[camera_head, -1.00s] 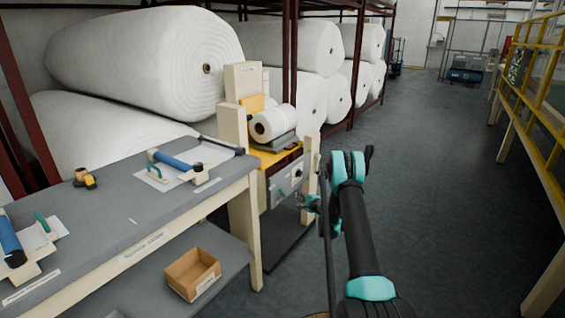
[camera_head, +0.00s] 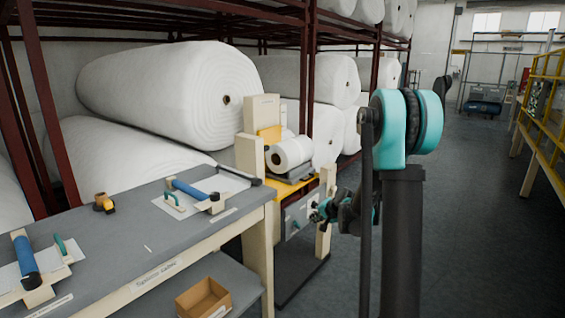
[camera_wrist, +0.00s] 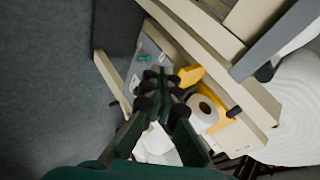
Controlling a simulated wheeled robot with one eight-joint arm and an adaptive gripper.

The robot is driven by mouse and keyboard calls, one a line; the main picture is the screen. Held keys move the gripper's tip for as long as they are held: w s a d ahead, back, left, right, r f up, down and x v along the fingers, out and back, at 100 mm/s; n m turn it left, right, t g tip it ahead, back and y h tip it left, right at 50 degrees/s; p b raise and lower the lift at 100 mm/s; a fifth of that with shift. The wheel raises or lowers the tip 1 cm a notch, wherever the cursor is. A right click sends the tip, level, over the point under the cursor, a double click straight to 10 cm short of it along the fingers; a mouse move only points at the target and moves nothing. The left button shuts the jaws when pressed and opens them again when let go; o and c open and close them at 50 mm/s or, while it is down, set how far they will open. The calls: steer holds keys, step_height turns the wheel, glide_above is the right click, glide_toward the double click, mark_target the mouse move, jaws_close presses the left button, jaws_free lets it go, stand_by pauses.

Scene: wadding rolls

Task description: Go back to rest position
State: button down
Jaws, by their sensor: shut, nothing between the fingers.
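My gripper (camera_head: 322,211) hangs folded back beside the black and teal arm in the head view, in front of the small machine. In the wrist view its dark fingers (camera_wrist: 156,78) are together with nothing held between them. The gripper is apart from the table and from the machine's white roll (camera_head: 290,154). That roll also shows in the wrist view (camera_wrist: 203,110), beyond the fingers.
A grey worktable (camera_head: 120,236) at left carries blue-roller tools (camera_head: 27,262) and an orange tape piece (camera_head: 104,202). A cardboard box (camera_head: 204,299) sits on its lower shelf. Big white wadding rolls (camera_head: 165,92) fill the rack behind. A yellow railing (camera_head: 545,110) stands right; the aisle floor (camera_head: 465,200) is clear.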

steer(key=s+d+f+n+g+h, duration=0.1)
steer(key=s+d+n+g+h, duration=0.1)
steer(key=s, duration=1.7)
steer(key=s+d+f+n+g+h, duration=0.1)
steer(key=s+d+n, duration=0.3)
steer(key=s, duration=1.5)
steer(key=shift+d+n+g+h, duration=0.15)
steer(key=shift+n+g+h, duration=0.35)
steer(key=shift+h, duration=0.4)
